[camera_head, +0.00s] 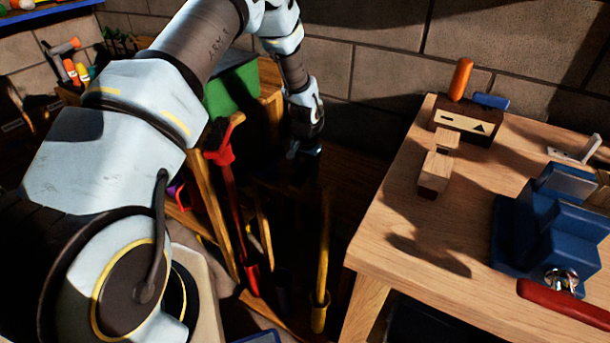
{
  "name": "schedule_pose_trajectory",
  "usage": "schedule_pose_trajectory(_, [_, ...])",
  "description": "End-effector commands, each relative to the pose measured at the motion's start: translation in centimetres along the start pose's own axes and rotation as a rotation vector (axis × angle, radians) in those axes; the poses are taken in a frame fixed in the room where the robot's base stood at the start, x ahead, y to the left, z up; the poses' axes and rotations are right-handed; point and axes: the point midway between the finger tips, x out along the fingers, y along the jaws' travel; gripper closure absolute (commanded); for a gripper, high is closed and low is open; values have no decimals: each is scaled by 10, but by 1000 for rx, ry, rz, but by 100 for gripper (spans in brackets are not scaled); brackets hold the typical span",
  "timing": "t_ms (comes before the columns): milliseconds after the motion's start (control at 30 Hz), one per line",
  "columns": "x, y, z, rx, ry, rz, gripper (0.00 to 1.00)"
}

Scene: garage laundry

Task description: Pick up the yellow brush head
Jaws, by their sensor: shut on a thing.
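A long yellow tool stands nearly upright in the middle of the head view, its yellow shaft (325,245) ending low in a yellow socket-like piece (319,313). Its upper end, where the yellow brush head would show, is lost in dark shadow. My gripper (308,165) points down at the top of this tool, between the wooden rack and the workbench. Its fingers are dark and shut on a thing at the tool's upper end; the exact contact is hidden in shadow.
A red long-handled tool (232,195) leans left in the wooden rack (208,205), beside a green box (232,88). A brick wall stands behind.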

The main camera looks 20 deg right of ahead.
Motion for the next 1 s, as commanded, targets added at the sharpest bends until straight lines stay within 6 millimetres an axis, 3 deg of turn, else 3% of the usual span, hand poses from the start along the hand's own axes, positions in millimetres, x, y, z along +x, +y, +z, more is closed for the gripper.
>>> schedule_pose_trajectory(33, [0,0,0,0,0,0,56])
schedule_pose_trajectory(433, [0,0,0,0,0,0,99])
schedule_pose_trajectory(733, [-6,0,0,0,1,0,99])
schedule_pose_trajectory(1000, [-52,-1,-1,0,4,-1,99])
